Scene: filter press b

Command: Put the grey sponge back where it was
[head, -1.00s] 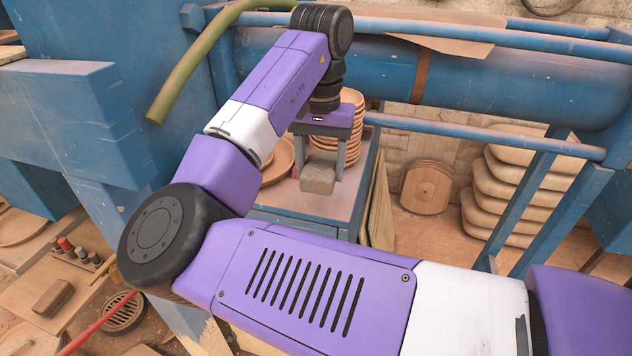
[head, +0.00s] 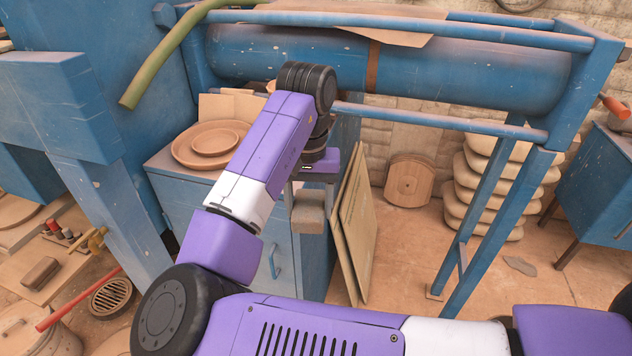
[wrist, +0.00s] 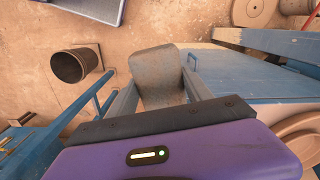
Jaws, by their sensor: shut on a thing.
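The grey sponge (head: 308,211) is a small greyish-tan block. My gripper (head: 310,208) is shut on it and holds it in the air in front of the blue cabinet, near its right front edge in the head view. In the wrist view the sponge (wrist: 158,75) sits between the two fingers, with its far end sticking out past them. The floor shows well below it in that view. Part of the cabinet top is hidden behind my arm.
The blue cabinet (head: 277,290) carries round clay plates (head: 205,145). Flat boards (head: 357,225) lean on its right side. A blue press frame (head: 478,210) and stacked pale sacks (head: 490,190) stand to the right. A small brown block (head: 40,272) lies on a board at the left.

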